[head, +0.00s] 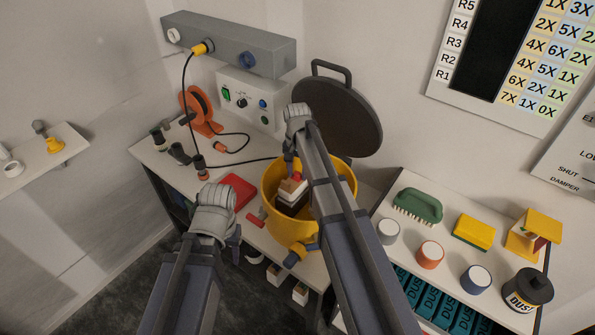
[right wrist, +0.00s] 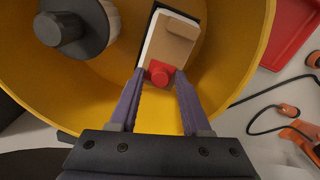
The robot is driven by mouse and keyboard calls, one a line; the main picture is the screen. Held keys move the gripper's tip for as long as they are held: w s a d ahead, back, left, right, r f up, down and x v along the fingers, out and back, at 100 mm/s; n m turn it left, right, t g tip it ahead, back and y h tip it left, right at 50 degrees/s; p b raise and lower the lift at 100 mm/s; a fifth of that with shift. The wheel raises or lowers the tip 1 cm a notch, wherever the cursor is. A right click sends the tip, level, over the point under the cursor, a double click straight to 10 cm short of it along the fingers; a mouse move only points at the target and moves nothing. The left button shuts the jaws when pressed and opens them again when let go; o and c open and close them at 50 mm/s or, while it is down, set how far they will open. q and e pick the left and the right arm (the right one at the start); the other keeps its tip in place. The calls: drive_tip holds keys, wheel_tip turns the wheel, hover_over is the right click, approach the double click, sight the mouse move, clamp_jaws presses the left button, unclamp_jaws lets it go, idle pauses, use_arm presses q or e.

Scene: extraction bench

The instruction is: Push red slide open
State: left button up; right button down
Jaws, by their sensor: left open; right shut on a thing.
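The yellow bucket (head: 271,205) stands open on the bench. Inside it is a tan-faced block (head: 293,187) with white and dark layers, and it also shows in the right wrist view (right wrist: 172,38). My right gripper (head: 292,172) reaches down into the bucket, shut on the red knob (right wrist: 160,73) at the block's end. A small red piece (head: 256,219) lies beside the bucket; I cannot tell whether it or the knob is the red slide. My left gripper (head: 234,250) is open, low at the front left of the bucket; its fingertips are mostly hidden.
A red tray (head: 238,188) lies left of the bucket. A dark round lid (head: 345,118) stands behind it. A blue-and-yellow fitting (head: 297,254) projects at its front. The right shelf holds a green brush (head: 418,205) and several jars.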

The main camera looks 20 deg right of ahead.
drive_tip(key=s+a, duration=0.2)
drive_tip(key=a, duration=0.1)
drive_tip(key=shift+s, duration=0.25)
drive_tip(key=c, duration=0.7)
unclamp_jaws()
drive_tip(key=shift+w, duration=0.1)
drive_tip(key=shift+r+p, duration=0.3)
wheel_tip(320, 180, up, 7)
drive_tip(key=p, duration=0.7)
